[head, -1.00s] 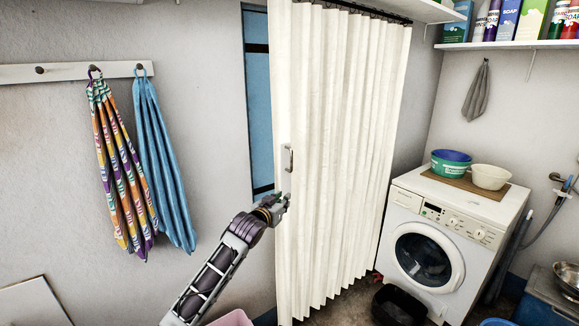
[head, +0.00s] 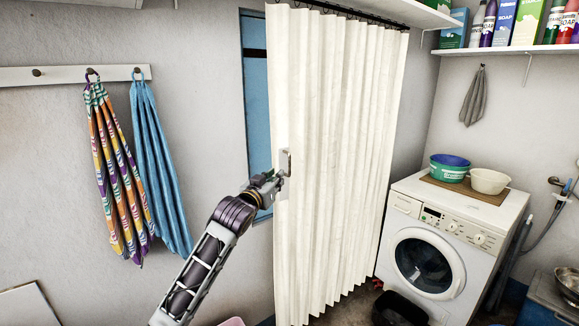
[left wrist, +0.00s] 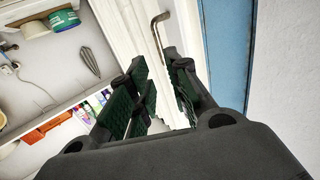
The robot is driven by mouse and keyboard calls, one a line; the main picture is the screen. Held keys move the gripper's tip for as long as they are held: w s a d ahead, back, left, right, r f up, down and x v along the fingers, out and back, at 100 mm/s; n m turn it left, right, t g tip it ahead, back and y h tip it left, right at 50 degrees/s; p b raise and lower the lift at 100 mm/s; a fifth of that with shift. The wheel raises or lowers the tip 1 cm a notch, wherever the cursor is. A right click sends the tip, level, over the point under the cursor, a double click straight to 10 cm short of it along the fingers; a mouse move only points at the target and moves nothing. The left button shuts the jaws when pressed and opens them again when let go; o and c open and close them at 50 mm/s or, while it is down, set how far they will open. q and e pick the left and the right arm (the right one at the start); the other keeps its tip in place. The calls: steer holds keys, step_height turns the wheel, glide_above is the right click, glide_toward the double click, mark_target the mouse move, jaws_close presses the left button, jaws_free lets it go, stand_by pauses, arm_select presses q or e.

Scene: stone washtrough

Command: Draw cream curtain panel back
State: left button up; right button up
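The cream curtain panel (head: 335,150) hangs in folds from a rail and covers most of a blue-backed opening. A metal pull handle (head: 287,160) is on its left edge. My left gripper (head: 277,180) is at that edge, by the lower part of the handle. In the left wrist view, the gripper (left wrist: 158,92) has its green-padded fingers apart. The handle (left wrist: 157,32) stands just beyond them, its lower end between the fingertips. I cannot tell whether they touch it. The curtain (left wrist: 122,28) lies behind. My right gripper is not in view.
The blue panel (head: 255,90) shows left of the curtain. A striped towel (head: 115,175) and a blue towel (head: 158,165) hang on the left wall. A washing machine (head: 450,240) stands right, with a dark tub (head: 398,308) on the floor before it.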

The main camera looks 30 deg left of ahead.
mark_target(289, 165)
arm_select(q)
steer(key=shift+w+a+p, duration=0.1)
steer(key=shift+w+a, duration=0.2)
steer(key=shift+w, duration=1.2)
steer(key=shift+w+a+p, duration=0.1)
steer(key=shift+w+a, duration=0.2)
steer(key=shift+w, duration=1.15)
steer(key=shift+w+a+p, duration=0.1)
steer(key=shift+w+a, duration=0.2)
steer(key=shift+w, duration=1.2)
steer(key=shift+w+a, duration=0.2)
steer(key=shift+w, duration=0.85)
steer(key=shift+w+a, duration=0.15)
steer(key=shift+w, duration=0.85)
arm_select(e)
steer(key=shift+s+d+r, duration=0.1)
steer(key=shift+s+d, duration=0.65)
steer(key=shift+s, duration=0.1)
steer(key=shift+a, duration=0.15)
arm_select(q)
jaws_close()
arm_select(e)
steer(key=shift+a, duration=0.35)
